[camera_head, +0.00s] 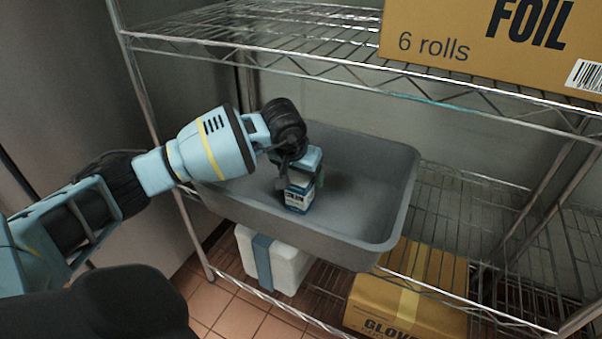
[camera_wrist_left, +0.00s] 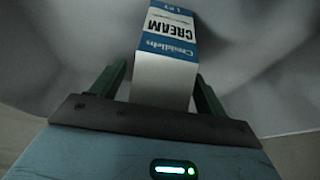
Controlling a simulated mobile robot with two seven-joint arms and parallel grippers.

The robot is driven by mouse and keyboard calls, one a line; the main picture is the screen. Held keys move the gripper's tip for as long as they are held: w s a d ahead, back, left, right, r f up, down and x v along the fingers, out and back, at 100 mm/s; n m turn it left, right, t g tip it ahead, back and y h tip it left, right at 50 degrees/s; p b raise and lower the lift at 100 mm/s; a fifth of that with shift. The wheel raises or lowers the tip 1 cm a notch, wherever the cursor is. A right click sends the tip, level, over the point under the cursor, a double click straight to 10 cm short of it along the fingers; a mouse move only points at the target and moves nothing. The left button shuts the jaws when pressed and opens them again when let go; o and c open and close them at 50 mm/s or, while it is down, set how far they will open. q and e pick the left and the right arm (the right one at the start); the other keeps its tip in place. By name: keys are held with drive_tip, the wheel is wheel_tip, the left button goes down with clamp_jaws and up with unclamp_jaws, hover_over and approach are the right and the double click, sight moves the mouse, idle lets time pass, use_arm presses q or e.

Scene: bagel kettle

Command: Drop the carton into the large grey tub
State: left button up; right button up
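The large grey tub (camera_head: 395,215) sits on a wire shelf in the middle of the head view. The carton (camera_head: 300,197), white and blue, is inside the tub, below my left gripper (camera_head: 302,182). The left wrist view shows the carton (camera_wrist_left: 168,75) with the word CREAM, between the two dark green fingers of the left gripper (camera_wrist_left: 160,85). A narrow gap shows between the carton and the left-hand finger, so the gripper looks open around it. Its contact with the tub floor is hard to see. My right gripper is not in view.
A large foil box (camera_head: 480,45) stands on the upper wire shelf (camera_head: 300,55), above and right of the tub. Below are a white box with a blue band (camera_head: 285,268) and a gloves box (camera_head: 415,285). Shelf space right of the tub is bare.

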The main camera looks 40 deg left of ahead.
sight(295, 181)
use_arm(q)
drive_tip(key=shift+r, duration=0.35)
drive_tip(key=p+v, duration=0.2)
drive_tip(key=v, duration=0.5)
drive_tip(key=shift+w+a+r, duration=0.1)
drive_tip(key=shift+r, duration=0.4)
drive_tip(key=shift+s, duration=0.25)
